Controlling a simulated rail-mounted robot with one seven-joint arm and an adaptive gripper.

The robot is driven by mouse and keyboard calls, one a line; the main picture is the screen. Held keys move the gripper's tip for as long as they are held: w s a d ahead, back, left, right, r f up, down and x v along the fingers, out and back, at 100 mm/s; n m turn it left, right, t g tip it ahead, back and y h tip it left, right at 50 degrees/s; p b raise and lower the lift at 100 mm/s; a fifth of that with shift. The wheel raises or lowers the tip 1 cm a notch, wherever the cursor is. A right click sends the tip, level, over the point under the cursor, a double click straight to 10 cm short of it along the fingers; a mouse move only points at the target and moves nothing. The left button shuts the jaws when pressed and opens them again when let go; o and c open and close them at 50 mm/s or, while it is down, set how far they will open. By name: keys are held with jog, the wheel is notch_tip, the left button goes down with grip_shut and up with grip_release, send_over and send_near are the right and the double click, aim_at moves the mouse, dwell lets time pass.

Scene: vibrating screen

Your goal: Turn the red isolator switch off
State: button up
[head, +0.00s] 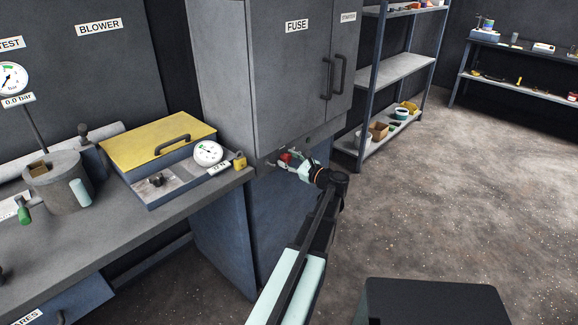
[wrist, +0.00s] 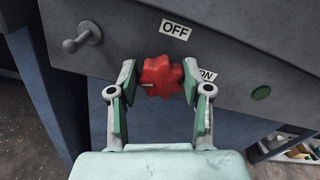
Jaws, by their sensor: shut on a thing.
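The red isolator switch (wrist: 161,74) is a lobed knob on the sloping grey panel under the fuse cabinet. It shows small in the head view (head: 285,156). My gripper (wrist: 159,84) has one finger on each side of the knob and is shut on it. A pale mark shows on the knob's lower left part. The OFF label (wrist: 175,30) is above the knob, slightly right. The ON label (wrist: 208,76) is to its right, partly hidden by the right finger. In the head view my gripper (head: 297,165) reaches the panel from the front right.
A grey toggle lever (wrist: 82,38) sticks out left of the knob and a green button (wrist: 261,93) sits to its right. In the head view a workbench (head: 190,213) with a yellow-lidded box (head: 150,137) stands left of the cabinet (head: 250,80). Open floor lies right.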

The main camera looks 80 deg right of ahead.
jog(key=n+b, duration=0.3)
jog(key=shift+d+f+n+b, duration=0.1)
jog(key=shift+f+n+b, duration=0.1)
jog(key=shift+n+b, duration=0.2)
jog(key=n+b, duration=0.4)
jog(key=b, duration=0.1)
jog(key=shift+n, duration=0.3)
jog(key=n+b, duration=0.3)
jog(key=b, duration=0.1)
jog(key=shift+n, duration=0.4)
jog(key=shift+r+n+b, duration=0.1)
jog(key=shift+n+b, duration=0.6)
jog(key=shift+n, duration=0.1)
jog(key=shift+r, duration=0.1)
jog(key=o, duration=1.1)
